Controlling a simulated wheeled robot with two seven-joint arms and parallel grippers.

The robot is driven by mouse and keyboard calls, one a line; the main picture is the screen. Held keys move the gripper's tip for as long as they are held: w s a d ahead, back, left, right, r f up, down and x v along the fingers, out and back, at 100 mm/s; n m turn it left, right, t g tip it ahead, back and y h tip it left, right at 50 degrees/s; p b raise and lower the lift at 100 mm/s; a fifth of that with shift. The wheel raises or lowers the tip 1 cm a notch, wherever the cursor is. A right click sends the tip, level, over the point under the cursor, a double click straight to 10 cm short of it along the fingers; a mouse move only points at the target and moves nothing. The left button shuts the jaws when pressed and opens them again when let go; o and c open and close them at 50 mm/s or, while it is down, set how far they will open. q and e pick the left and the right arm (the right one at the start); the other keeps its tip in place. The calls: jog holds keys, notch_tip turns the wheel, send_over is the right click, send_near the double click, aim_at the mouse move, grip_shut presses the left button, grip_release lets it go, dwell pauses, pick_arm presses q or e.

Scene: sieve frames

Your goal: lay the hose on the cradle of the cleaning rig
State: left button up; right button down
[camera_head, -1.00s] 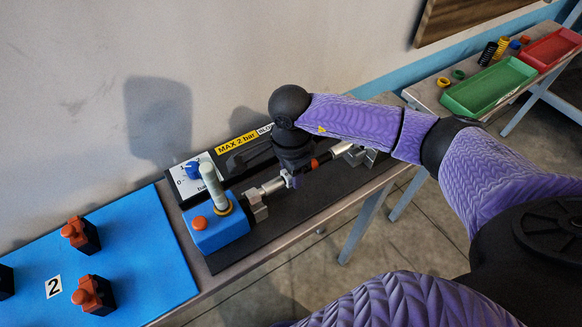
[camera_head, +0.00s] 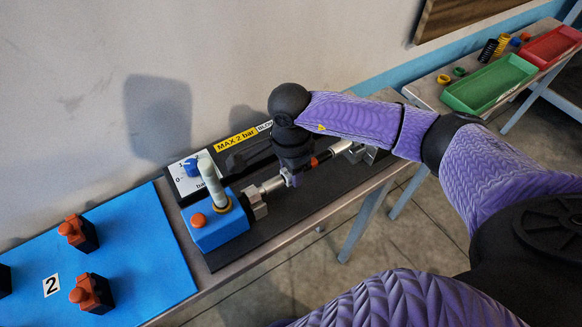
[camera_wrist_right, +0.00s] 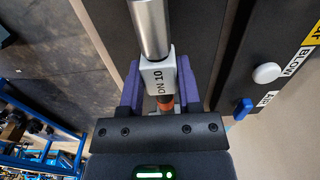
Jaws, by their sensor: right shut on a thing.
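The hose (camera_head: 327,156) is a straight black piece with an orange band and silver ends. My right gripper (camera_head: 291,180) points down and is shut on its pale collar, marked DN 10 (camera_wrist_right: 159,77) in the right wrist view. The purple fingers lie on both sides of the collar. The silver end (camera_head: 272,186) reaches the grey block (camera_head: 257,204) beside the blue unit. The other end is near a grey support (camera_head: 357,152), apparently part of the cradle; contact cannot be told. My left gripper is out of view.
The blue unit (camera_head: 219,232) has an orange button and a pale upright post. A blue mat (camera_head: 140,245) holds orange-topped blocks. Green (camera_head: 490,84) and red (camera_head: 550,49) trays are on the far table.

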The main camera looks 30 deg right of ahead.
jog(key=shift+f, duration=0.3)
jog(key=shift+c, duration=1.1)
grip_release()
notch_tip(320, 180, up, 10)
jog(key=shift+p, duration=0.65)
